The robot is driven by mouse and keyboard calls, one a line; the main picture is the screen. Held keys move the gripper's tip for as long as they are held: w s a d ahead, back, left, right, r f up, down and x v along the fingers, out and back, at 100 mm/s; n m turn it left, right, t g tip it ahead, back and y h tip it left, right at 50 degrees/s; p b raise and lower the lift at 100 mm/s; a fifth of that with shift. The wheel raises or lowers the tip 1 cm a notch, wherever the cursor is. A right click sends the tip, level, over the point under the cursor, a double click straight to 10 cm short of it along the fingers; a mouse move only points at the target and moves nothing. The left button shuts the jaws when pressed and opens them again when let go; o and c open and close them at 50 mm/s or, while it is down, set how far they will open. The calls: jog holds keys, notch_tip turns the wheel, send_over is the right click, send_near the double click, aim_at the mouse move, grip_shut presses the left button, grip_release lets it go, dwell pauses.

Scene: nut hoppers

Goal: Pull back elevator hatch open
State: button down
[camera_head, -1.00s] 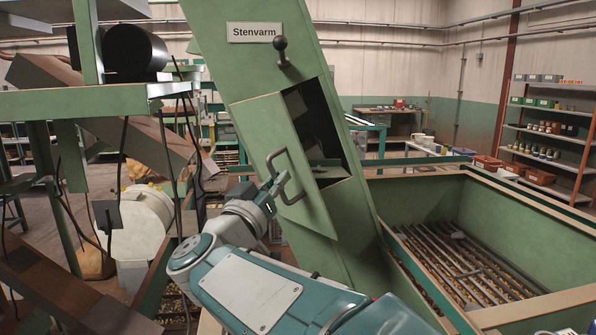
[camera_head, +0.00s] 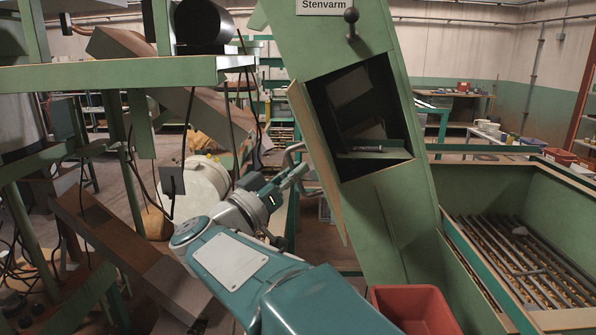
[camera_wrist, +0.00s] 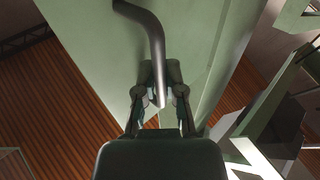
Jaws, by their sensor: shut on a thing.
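The elevator hatch (camera_head: 317,158) is a green panel swung out to the left, seen nearly edge-on in the head view. The opening (camera_head: 362,115) in the slanted green elevator (camera_head: 408,215) shows dark, with a ledge inside. My gripper (camera_head: 300,171) is at the hatch's left side, shut on its grey handle (camera_head: 293,150). In the wrist view, the fingers (camera_wrist: 160,97) close around the lower end of the bent handle (camera_wrist: 150,30), with the green hatch face (camera_wrist: 95,45) behind it.
A green hopper (camera_head: 500,185) with a barred floor stands at the right. A red bin (camera_head: 415,308) sits at the elevator's foot. A green frame (camera_head: 110,75) with hanging cables and a white drum (camera_head: 205,185) stand to the left. A black-knobbed lever (camera_head: 351,22) sits above the opening.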

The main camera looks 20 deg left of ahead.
jog(key=c, duration=0.7)
grip_release()
jog(key=v, duration=1.2)
jog(key=shift+f, duration=0.1)
